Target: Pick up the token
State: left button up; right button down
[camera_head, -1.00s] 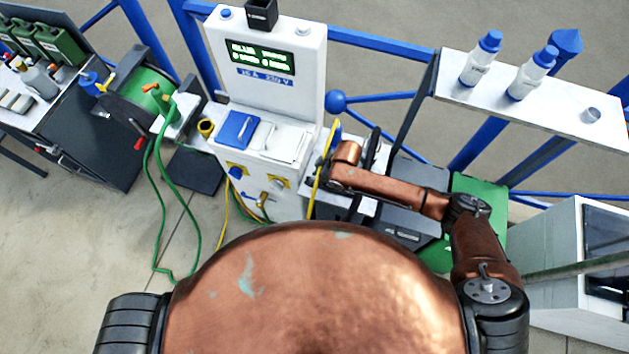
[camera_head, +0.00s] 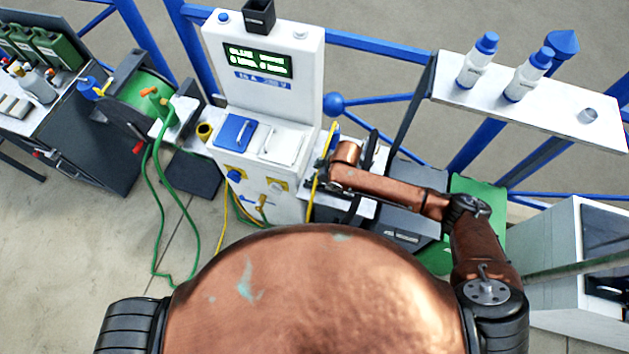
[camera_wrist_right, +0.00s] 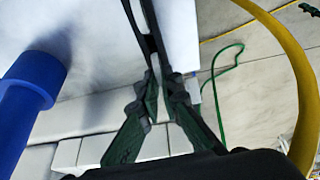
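I cannot make out the token in either view. My right arm reaches from the right to the white console (camera_head: 262,75). Its hand end is beside the console's right side, where its gripper (camera_head: 338,208) is dark and hard to make out. In the right wrist view the two dark green and black fingers of the right gripper (camera_wrist_right: 147,30) run close together with a narrow gap. Whether anything is between their tips is not clear. My left gripper is not in view.
A yellow hose (camera_wrist_right: 285,60) and a blue cylinder (camera_wrist_right: 32,85) flank the fingers. A blue flap (camera_head: 236,132) and a white cover (camera_head: 282,144) are on the console. A white shelf (camera_head: 545,105) bears two blue-capped bottles. A green hose reel (camera_head: 142,92) stands left.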

jog(key=s+a+r+p, duration=0.3)
jog(key=s+r, duration=0.3)
jog(key=r, duration=0.2)
jog(key=s+a+r+p, duration=0.3)
jog(key=s+r, duration=0.3)
jog(key=r, duration=0.3)
jog(key=shift+s+a+p, duration=0.15)
jog(key=shift+a+p, duration=0.2)
jog(key=shift+p, duration=0.3)
dwell(0.4)
